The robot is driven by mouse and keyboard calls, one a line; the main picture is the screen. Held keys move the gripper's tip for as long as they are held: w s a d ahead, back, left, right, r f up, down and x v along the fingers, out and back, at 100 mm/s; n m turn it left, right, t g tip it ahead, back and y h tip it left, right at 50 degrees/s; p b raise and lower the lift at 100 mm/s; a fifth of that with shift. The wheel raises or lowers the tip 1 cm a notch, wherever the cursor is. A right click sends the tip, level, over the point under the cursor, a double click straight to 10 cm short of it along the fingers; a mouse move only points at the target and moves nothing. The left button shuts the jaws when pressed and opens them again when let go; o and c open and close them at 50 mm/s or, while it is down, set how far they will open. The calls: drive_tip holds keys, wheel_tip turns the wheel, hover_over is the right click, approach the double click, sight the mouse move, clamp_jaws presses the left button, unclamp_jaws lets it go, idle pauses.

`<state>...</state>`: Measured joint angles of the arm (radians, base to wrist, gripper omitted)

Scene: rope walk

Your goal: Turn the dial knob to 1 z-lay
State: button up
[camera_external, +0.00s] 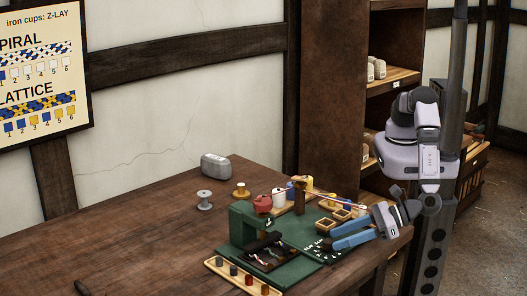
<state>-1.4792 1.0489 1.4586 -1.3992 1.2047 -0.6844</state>
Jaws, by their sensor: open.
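My gripper (335,238) has two blue fingers and reaches in from the right, low over the right end of the green board (291,272). The fingers are apart with nothing seen between them. A dark patch with small white marks (322,244) lies just left of the fingertips. It may be the dial, but its knob and setting are too small to make out, and the fingers may hide part of it. I cannot tell whether the fingers touch anything there. A green upright frame (241,224) stands at the left of the board.
A tray of small cups (243,276) lies in front of the board. A poster (40,75) reads "iron cups: Z-LAY". The table's left side (130,245) is mostly clear.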

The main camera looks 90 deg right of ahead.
sight(328, 247)
drive_tip(key=shift+x, duration=1.1)
drive_tip(key=c, duration=1)
drive_tip(key=m+h+b, duration=0.2)
drive_tip(key=b, duration=0.1)
drive_tip(key=shift+w+a+f, duration=0.1)
drive_tip(key=shift+a+f, duration=0.1)
drive_tip(key=shift+a, duration=0.1)
drive_tip(key=shift+c, duration=0.2)
drive_tip(key=m+h+b, duration=0.1)
drive_tip(key=b, duration=0.1)
drive_tip(key=h+b, duration=0.1)
drive_tip(key=b, duration=0.1)
drive_tip(key=shift+w+a+r+m+g, duration=0.1)
drive_tip(key=shift+a+r+m+g, duration=0.1)
drive_tip(key=shift+m+g, duration=0.2)
drive_tip(key=shift+h+b, duration=0.3)
drive_tip(key=shift+b, duration=0.05)
drive_tip(key=shift+r+m+h+b, duration=0.1)
drive_tip(key=shift+m+h+b, duration=0.3)
drive_tip(key=shift+m+b, duration=0.1)
drive_tip(key=shift+r, duration=0.1)
